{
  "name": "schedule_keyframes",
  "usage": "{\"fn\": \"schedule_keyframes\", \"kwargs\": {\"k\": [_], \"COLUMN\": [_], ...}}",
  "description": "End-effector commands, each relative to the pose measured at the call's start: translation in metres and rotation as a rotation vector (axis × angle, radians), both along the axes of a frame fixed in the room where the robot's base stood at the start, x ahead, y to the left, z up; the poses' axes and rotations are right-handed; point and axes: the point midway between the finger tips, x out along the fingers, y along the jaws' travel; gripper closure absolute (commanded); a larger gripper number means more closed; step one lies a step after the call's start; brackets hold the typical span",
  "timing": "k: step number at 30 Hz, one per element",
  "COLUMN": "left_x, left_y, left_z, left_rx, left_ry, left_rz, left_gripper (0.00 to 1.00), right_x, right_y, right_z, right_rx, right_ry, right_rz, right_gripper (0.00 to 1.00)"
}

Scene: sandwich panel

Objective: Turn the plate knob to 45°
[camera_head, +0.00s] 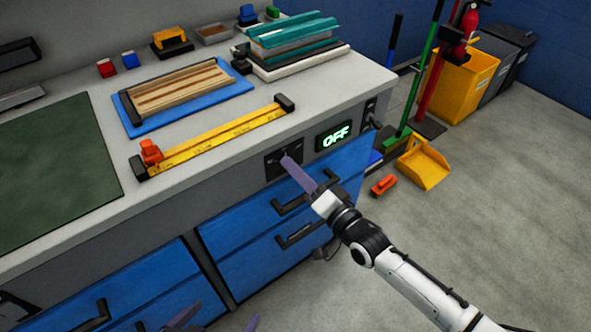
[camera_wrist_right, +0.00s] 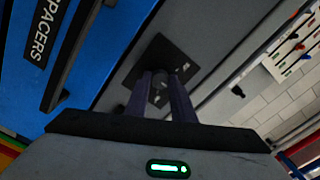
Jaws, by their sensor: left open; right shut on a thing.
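The knob (camera_wrist_right: 159,88) sits on a square dark plate (camera_wrist_right: 158,50) on the bench's front panel. The plate also shows in the head view (camera_head: 272,168), where the purple fingers mostly hide the knob. My right gripper (camera_head: 287,158) reaches in from the lower right and is shut on the knob; in the right wrist view its two fingers (camera_wrist_right: 163,92) stand on either side of it.
Blue drawers (camera_head: 260,225) with black handles lie below the panel. On the bench top are a yellow ruler (camera_head: 220,135), a blue tray (camera_head: 236,90) with wooden strips and a green mat (camera_head: 55,165). A yellow dustpan (camera_head: 425,168) is on the floor at right.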

Motion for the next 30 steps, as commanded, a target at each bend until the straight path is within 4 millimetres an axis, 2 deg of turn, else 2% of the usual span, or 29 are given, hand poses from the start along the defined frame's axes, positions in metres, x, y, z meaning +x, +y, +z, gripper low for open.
{"fn": "schedule_keyframes", "kwargs": {"k": [5,6,9,20,23,30], "left_x": [-0.001,-0.001,-0.002,-0.002,-0.002,-0.003], "left_y": [0.0,0.0,-0.001,-0.001,-0.001,0.0], "left_z": [-0.002,-0.002,-0.002,-0.002,0.0,0.001], "left_rx": [0.0,0.0,0.0,-0.002,-0.003,-0.003], "left_ry": [0.004,0.005,0.005,0.007,0.007,0.01], "left_rz": [0.0,0.0,0.0,0.0,0.001,0.003], "left_gripper": [0.0,0.0,0.0,0.0,0.0,0.0], "right_x": [0.0,0.0,0.0,-0.003,-0.013,-0.052], "right_y": [0.0,0.0,0.0,-0.003,-0.01,-0.038], "right_z": [-0.001,-0.001,-0.001,0.0,-0.001,-0.001], "right_rx": [-0.002,-0.002,-0.002,-0.002,-0.003,-0.003], "right_ry": [0.001,0.001,0.001,0.0,0.002,0.003], "right_rz": [0.0,0.0,0.0,0.0,-0.001,0.0], "right_gripper": [1.0,0.76,0.59,0.59,0.59,0.59]}}
